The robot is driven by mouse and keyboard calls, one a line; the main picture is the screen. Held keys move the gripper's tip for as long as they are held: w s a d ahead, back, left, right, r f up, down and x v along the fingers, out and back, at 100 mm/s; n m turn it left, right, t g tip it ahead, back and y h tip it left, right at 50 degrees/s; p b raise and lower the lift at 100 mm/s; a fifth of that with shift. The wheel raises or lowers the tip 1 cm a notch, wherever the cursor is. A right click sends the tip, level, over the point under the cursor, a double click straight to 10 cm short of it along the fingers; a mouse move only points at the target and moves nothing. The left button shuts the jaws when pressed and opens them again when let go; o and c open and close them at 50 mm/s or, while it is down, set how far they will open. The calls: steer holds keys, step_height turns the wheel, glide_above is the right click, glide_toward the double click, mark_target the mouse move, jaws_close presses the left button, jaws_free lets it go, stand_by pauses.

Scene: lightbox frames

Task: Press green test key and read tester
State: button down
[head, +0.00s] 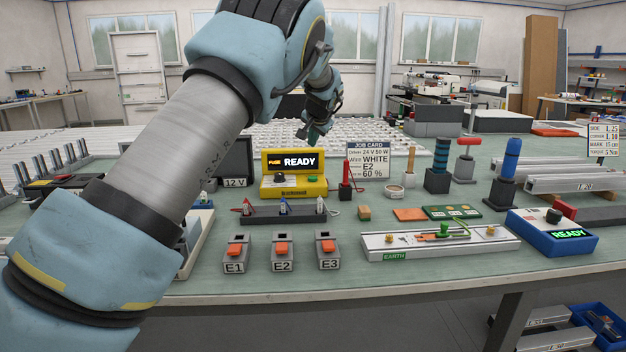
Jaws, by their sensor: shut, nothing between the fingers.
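A yellow tester (318,190) stands near the middle of the bench, its display (292,162) reading "READY" in white after a small orange word that looks like "FUSE". A dark knob and a small greenish part show low on its front, too small to tell well. A blue tester (585,243) stands at the right, its display (567,234) reading "READY" in green, with a dark knob and a red part on top. My gripper (312,136) is shut and empty, above and behind the yellow tester's right side in the picture, apart from it.
Slots marked E1, E2 and E3 (281,252) stand near the front edge. My arm hides the bench's left part.

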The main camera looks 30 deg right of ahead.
mark_target(312, 179)
steer(key=shift+f+b, duration=2.65)
steer(key=shift+f, duration=1.55)
steer(key=shift+f, duration=0.15)
steer(key=shift+f, duration=0.25)
steer(key=shift+f+b, duration=0.55)
steer(key=shift+b, duration=0.05)
steer(key=shift+r+p, duration=0.7)
steer(key=shift+r, duration=0.25)
steer(key=shift+r+p, duration=1.75)
steer(key=shift+r, duration=0.85)
steer(key=shift+f, duration=0.1)
